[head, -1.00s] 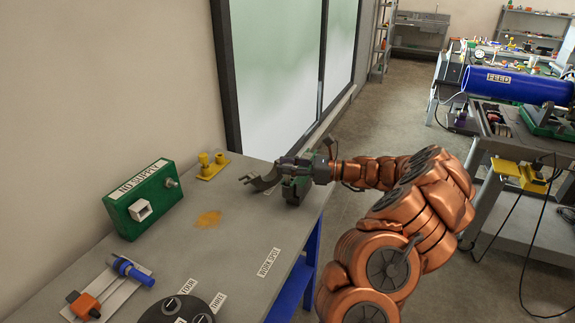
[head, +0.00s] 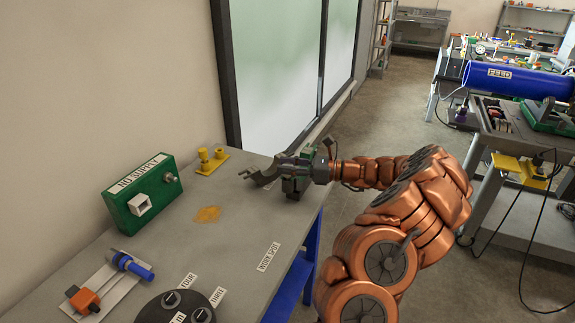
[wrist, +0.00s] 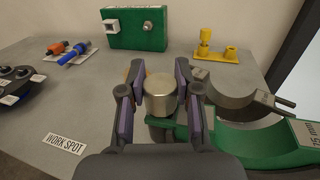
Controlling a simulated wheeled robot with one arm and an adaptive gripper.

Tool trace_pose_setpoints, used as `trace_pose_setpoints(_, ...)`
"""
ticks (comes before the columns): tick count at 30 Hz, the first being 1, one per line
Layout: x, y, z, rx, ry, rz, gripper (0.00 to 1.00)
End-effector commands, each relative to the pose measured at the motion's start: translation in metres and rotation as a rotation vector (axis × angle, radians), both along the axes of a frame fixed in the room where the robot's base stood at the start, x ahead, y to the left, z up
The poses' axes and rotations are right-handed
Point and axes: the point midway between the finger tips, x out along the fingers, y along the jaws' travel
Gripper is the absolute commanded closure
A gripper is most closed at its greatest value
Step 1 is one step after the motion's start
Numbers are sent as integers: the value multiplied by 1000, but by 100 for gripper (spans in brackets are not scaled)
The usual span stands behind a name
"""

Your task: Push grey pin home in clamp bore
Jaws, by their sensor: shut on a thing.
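The grey pin (wrist: 160,97) is a short, thick metal cylinder with a flat round top. In the wrist view it stands between the purple-padded fingers of my gripper (wrist: 160,103), which is shut on it. The clamp has a green body (wrist: 262,145) marked 75 mm and a curved grey jaw (wrist: 245,100), just right of the pin. A green part of the clamp shows directly below the pin. The pin's lower end and the bore are hidden, so its depth cannot be told. In the head view my gripper (head: 306,168) is at the clamp's grey jaw (head: 262,176), near the bench's right edge.
A green NO SUPPLY box (head: 143,195) and a yellow fitting (head: 211,161) stand behind on the grey bench (head: 225,245). A blue-and-orange tool (head: 130,265) and a dark round holder (head: 175,308) lie at the front left. Bare bench surrounds the WORK SPOT label (head: 268,257).

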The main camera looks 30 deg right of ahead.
Motion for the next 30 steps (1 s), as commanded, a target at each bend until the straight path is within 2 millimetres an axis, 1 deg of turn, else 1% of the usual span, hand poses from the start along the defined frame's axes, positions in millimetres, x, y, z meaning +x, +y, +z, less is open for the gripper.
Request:
trace_pose_setpoints(1, 0, 0, -1, 0, 0, 0, 100)
trace_pose_setpoints(2, 0, 0, -1, 0, 0, 0, 65)
trace_pose_setpoints(9, 0, 0, -1, 0, 0, 0, 40)
trace_pose_setpoints(10, 0, 0, -1, 0, 0, 0, 38)
trace_pose_setpoints(18, 0, 0, -1, 0, 0, 0, 38)
trace_pose_setpoints(22, -4, -4, -1, 0, 0, -1, 38)
trace_pose_setpoints(26, -15, -17, -1, 1, -1, -2, 38)
trace_pose_setpoints(30, -34, -36, -1, 0, 0, -4, 38)
